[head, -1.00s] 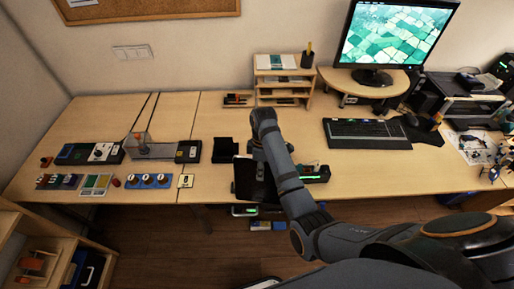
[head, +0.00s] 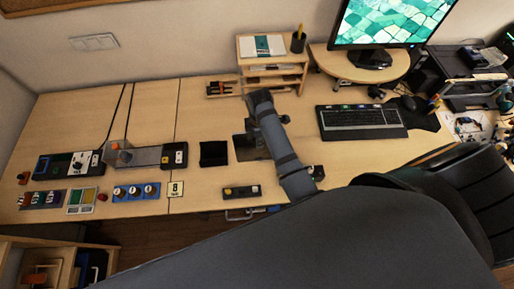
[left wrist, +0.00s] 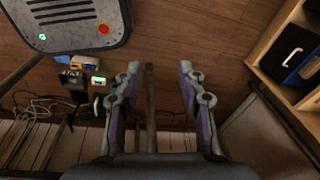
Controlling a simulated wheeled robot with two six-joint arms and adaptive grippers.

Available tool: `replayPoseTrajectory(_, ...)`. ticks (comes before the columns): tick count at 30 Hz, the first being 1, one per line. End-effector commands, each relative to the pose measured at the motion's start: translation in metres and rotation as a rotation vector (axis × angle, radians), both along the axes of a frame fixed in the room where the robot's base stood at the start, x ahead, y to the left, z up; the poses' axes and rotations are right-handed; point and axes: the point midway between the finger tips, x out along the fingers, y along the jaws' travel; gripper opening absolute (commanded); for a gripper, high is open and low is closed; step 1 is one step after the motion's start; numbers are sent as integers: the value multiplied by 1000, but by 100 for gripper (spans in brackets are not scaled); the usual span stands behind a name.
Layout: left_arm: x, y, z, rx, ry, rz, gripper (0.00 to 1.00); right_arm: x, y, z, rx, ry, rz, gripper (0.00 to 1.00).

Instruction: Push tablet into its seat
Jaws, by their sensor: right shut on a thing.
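The tablet looks like a dark, thin, shiny panel (head: 250,148) in the head view, low over or on the table, right of a black block (head: 214,153). My right gripper (head: 250,127) is at the tablet's back part, shut on it; its fingertips are too small and dark to make out. I cannot tell whether the tablet touches a seat. My left gripper (left wrist: 160,78) shows in the left wrist view, open and empty, with its two fingers well apart above the wooden floor.
A small dark device (head: 243,192) lies near the table's front edge. A wooden shelf (head: 272,72) and a keyboard (head: 360,121) stand beyond my right arm. Electrical modules (head: 75,165) fill the left. The left wrist view shows a grey box (left wrist: 72,22) and cables (left wrist: 35,112).

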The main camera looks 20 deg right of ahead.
Motion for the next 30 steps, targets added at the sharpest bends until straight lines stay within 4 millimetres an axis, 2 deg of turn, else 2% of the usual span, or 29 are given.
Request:
replayPoseTrajectory(6,10,-1,4,0,-15,0,40,1,0,-10,-1,-2,0,0)
replayPoseTrajectory(11,22,-4,11,-5,-35,0,40,1,-1,-35,-2,2,-1,0)
replayPoseTrajectory(15,19,-5,12,-6,-30,0,40,1,0,-48,-1,-2,-1,0)
replayPoseTrajectory(24,12,-5,10,-6,-18,1,40,1,0,-50,0,-2,-1,0)
replayPoseTrajectory(25,12,-5,10,-6,-18,1,40,1,0,-52,0,-1,-1,13)
replayPoseTrajectory(30,12,-5,10,-6,-18,1,40,1,0,-51,0,-1,-1,34)
